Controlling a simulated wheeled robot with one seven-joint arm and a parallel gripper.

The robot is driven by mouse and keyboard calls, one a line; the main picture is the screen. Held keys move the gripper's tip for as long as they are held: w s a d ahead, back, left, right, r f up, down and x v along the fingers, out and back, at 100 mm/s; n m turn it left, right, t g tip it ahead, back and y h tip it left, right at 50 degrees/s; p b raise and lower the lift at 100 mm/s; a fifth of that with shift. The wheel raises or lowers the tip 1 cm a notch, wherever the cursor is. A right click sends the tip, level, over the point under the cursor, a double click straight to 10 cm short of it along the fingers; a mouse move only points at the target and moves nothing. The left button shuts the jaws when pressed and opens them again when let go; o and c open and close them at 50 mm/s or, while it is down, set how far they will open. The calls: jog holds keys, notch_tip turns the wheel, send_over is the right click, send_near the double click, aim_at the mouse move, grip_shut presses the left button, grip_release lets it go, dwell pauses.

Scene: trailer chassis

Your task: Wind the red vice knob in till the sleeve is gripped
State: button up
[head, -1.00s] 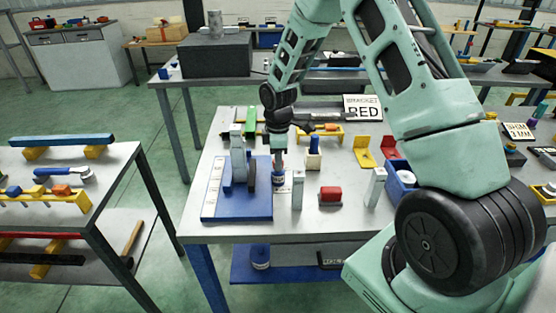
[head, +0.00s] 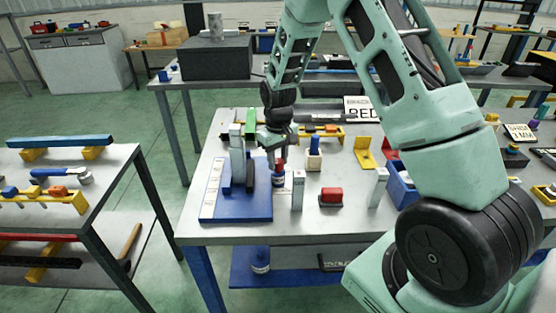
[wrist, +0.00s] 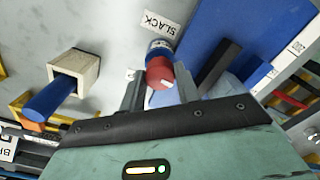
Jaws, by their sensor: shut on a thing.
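The red vice knob (wrist: 160,70) sits between the two fingers of my gripper (wrist: 160,88) in the wrist view, and the gripper is shut on it. A blue-and-white collar (wrist: 160,48) shows just beyond the knob, beside a SLACK label (wrist: 161,24). In the head view my gripper (head: 277,157) is low over the bench at the right edge of the blue base plate (head: 225,208).
A wooden block with a blue peg (head: 314,156) stands close to the right of my gripper. A grey post (head: 298,190) and a red block (head: 330,196) stand in front. A yellow bracket (head: 365,153) and a blue bin (head: 402,187) are farther right.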

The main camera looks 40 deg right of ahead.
aim_at(278, 161)
jog(key=m, duration=0.4)
jog(key=shift+m, duration=0.3)
jog(key=m, duration=0.4)
jog(key=shift+m, duration=0.3)
jog(key=o, duration=1)
jog(key=shift+r, duration=0.15)
notch_tip(278, 161, up, 17)
jog(key=shift+r+b, duration=0.1)
jog(key=shift+b, duration=1)
